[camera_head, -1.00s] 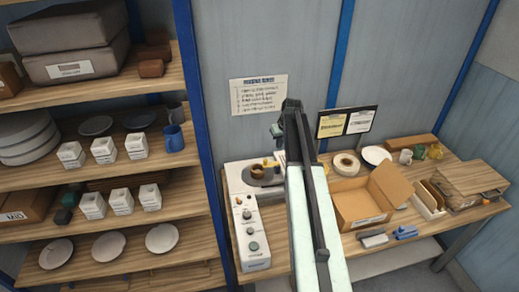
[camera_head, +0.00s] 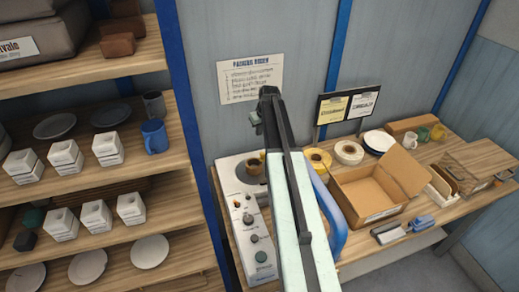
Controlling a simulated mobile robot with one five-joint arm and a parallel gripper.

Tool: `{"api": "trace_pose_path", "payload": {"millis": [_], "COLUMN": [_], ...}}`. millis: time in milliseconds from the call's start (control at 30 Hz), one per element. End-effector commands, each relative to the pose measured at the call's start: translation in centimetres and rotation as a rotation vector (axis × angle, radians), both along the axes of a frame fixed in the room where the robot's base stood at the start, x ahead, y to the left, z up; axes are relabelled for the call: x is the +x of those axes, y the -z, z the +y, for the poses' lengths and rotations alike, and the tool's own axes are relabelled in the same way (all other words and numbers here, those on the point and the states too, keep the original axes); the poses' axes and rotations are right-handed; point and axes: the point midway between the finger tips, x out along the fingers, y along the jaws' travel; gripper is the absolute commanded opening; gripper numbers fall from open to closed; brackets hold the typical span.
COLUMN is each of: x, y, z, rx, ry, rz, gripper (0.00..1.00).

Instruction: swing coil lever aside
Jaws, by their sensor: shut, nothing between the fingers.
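The plate dryer (camera_head: 243,212) is a white unit with a sloped panel of round knobs, standing at the left end of the bench. On its top is a dark round plate (camera_head: 245,178) with a small brown cup-like part (camera_head: 254,169) on it. A small yellow piece beside that part is partly hidden by my arm. I cannot tell which piece is the coil lever. My gripper (camera_head: 256,121) is shut and empty, in the air above the back of the dryer, in front of the wall notice. It appears apart from the dryer.
Shelves with cups and plates, including a blue mug (camera_head: 154,136), stand at left. Right of my arm are tape rolls (camera_head: 348,153), an open cardboard box (camera_head: 368,196) and a sign stand (camera_head: 347,107). A curved blue shape (camera_head: 332,218) shows beside my arm.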

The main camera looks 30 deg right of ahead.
Motion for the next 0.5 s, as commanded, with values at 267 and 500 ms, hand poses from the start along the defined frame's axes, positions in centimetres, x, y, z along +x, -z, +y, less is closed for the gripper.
{"api": "trace_pose_path", "payload": {"millis": [267, 500], "x": [0.1, 1.2], "y": [0.5, 4.0], "z": [-0.1, -0.3], "rx": [0.0, 0.0], "ry": [0.001, 0.002], "rz": [0.0, 0.0], "gripper": [0.0, 0.0]}}
